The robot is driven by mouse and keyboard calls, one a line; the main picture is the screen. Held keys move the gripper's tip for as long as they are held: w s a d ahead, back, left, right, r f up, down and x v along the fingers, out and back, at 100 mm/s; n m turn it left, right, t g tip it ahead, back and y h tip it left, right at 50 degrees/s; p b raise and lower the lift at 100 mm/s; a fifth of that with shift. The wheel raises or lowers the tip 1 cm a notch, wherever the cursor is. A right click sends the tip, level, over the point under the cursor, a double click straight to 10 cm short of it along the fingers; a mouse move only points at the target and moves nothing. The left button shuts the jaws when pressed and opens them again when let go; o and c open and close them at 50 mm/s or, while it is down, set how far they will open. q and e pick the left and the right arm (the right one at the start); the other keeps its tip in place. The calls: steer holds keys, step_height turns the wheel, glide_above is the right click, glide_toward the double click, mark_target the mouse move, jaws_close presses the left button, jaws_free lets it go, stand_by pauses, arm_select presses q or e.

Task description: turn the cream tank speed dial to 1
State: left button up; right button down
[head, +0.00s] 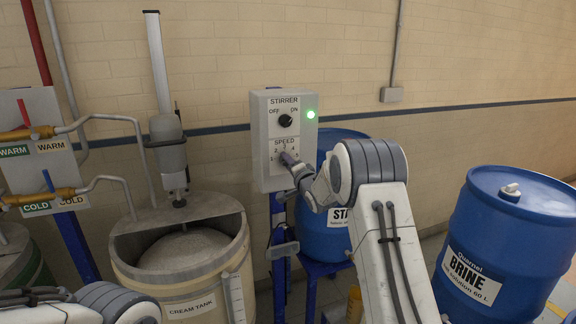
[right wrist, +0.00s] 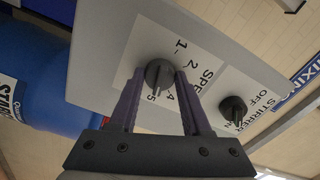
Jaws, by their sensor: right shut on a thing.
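The speed dial is a dark round knob (right wrist: 160,74) on a white label with numbers around it, below the word SPEED on the grey stirrer box (head: 262,155). In the right wrist view it sits between the fingertips of my right gripper (right wrist: 159,76), which is shut on it. A ridge on the knob seems to lie towards the 4 and 5 side, but I cannot read its setting surely. In the head view my right gripper (head: 290,160) covers the dial. The cream tank (head: 190,290) stands below left of the box. My left gripper is not visible; only part of its arm shows.
The stirrer off/on knob (head: 285,121) is just above the dial, with a lit green lamp (head: 310,114) beside it. A blue drum (head: 325,235) stands behind my right arm, and a brine drum (head: 510,245) is at right. Warm and cold pipes (head: 110,120) are at left.

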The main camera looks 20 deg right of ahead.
steer(key=shift+d+n+b, duration=0.1)
steer(key=shift+n+b, duration=10.55)
steer(key=shift+n, duration=5.15)
steer(key=shift+c, duration=1.8)
jaws_free()
